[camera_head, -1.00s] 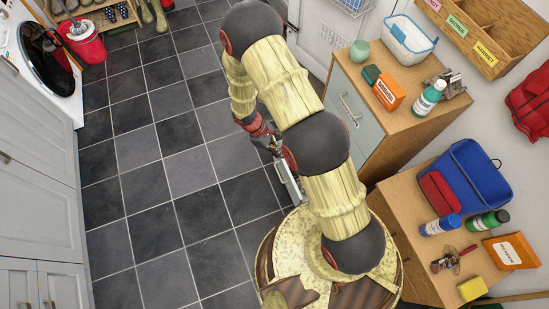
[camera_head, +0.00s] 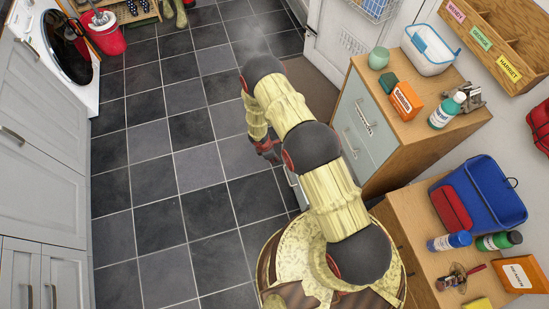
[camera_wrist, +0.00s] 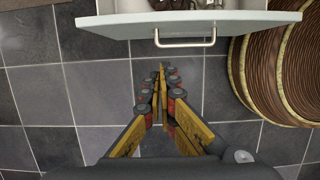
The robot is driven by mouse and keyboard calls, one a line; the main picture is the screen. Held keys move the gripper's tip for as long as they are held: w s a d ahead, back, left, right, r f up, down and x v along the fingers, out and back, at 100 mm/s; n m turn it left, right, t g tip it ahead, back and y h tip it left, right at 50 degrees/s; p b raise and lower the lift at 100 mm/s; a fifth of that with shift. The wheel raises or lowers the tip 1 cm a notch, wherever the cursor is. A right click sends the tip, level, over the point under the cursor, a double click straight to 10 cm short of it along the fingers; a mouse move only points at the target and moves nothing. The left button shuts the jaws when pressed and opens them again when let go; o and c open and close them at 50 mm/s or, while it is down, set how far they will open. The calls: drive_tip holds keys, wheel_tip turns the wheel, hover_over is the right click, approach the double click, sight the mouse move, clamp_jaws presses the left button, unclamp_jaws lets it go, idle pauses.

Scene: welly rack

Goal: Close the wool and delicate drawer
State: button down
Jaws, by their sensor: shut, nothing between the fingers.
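A pulled-out drawer shows in the wrist view, with a pale front (camera_wrist: 120,25) and a metal bar handle (camera_wrist: 185,40). Items sit inside it, cut off at the top edge. In the head view only a sliver of this low drawer (camera_head: 296,188) shows beside my arm. I cannot read a label on it. My gripper (camera_wrist: 162,68) is shut and empty, its fingertips just short of the handle and apart from it in the picture.
A wooden cabinet (camera_head: 430,138) with pale drawer fronts stands right of my arm, bearing a carton, bottles and a basket. A nearer wooden unit (camera_head: 400,235) holds a blue caddy (camera_head: 490,200). Grey cabinets (camera_head: 40,120) line the left. The tiled floor (camera_head: 160,185) between is clear.

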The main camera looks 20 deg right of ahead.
drive_tip(key=shift+w+d+f+b, duration=0.1)
drive_tip(key=shift+d+f+b, duration=1.35)
drive_tip(key=shift+d+f, duration=1.35)
drive_tip(key=shift+a, duration=0.1)
